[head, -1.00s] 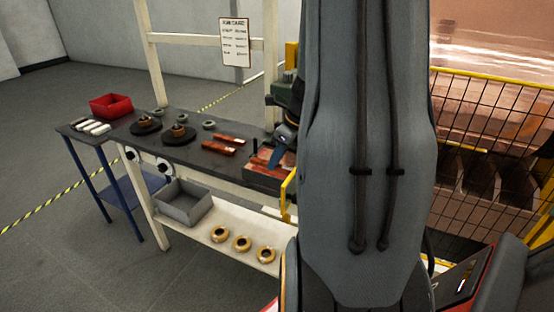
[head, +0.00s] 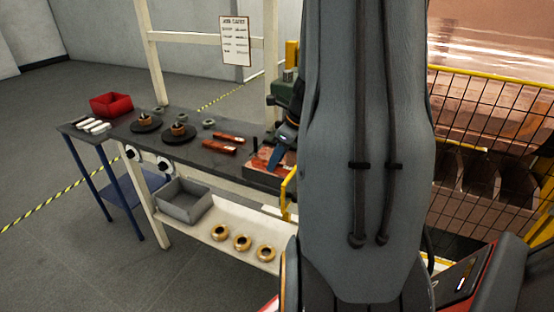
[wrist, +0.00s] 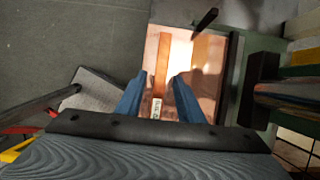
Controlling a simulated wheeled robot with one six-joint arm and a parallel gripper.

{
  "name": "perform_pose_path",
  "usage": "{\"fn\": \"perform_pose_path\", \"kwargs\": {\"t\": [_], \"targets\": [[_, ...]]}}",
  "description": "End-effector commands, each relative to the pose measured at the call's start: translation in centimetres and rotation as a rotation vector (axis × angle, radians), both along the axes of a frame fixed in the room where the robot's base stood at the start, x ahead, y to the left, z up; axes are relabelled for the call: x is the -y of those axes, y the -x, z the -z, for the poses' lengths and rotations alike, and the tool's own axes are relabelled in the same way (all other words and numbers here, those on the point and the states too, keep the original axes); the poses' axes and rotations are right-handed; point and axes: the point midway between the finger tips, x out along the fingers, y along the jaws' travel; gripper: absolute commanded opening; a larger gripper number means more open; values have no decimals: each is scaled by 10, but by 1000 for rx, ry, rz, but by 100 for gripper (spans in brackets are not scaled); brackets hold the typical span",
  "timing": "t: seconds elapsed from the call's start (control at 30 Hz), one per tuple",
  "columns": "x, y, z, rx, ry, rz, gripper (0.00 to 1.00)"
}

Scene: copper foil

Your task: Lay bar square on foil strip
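In the wrist view, an orange-copper bar (wrist: 162,65) with a small pale label at its near end lies over the left part of a bright, shiny copper foil (wrist: 183,48). It runs nearly along the foil, slightly tilted in the picture. My gripper (wrist: 161,75) is open, its blue fingers apart on either side of the bar with gaps showing. Whether the bar lies fully flat is hard to tell. In the head view, the blue fingers of my gripper (head: 280,155) are over the copper foil (head: 261,159) at the bench's right end, partly hidden by my arm.
Two more copper bars (head: 219,146) lie on the dark bench (head: 195,158). Dark round stands (head: 179,135) and a red bin (head: 111,104) are further left. A dark post (wrist: 205,19) rises beside the foil. A green machine (head: 287,97) stands behind; a yellow-framed mesh fence (head: 500,120) is right.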

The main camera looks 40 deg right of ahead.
Motion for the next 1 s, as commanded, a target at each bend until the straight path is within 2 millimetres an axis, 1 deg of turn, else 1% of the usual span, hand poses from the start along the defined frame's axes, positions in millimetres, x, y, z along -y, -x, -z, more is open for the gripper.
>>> {"fn": "perform_pose_path", "kwargs": {"t": [0.17,0.4,0.6,0.73,0.9,0.97,1.0], "targets": [[4,6,-21,5,3,1,34],[11,24,-65,5,4,1,34],[16,36,-96,2,3,1,34],[18,40,-107,2,2,1,34],[17,42,-111,1,1,-4,34],[13,41,-110,-2,8,-27,34],[7,40,-108,-4,21,-65,34]]}}
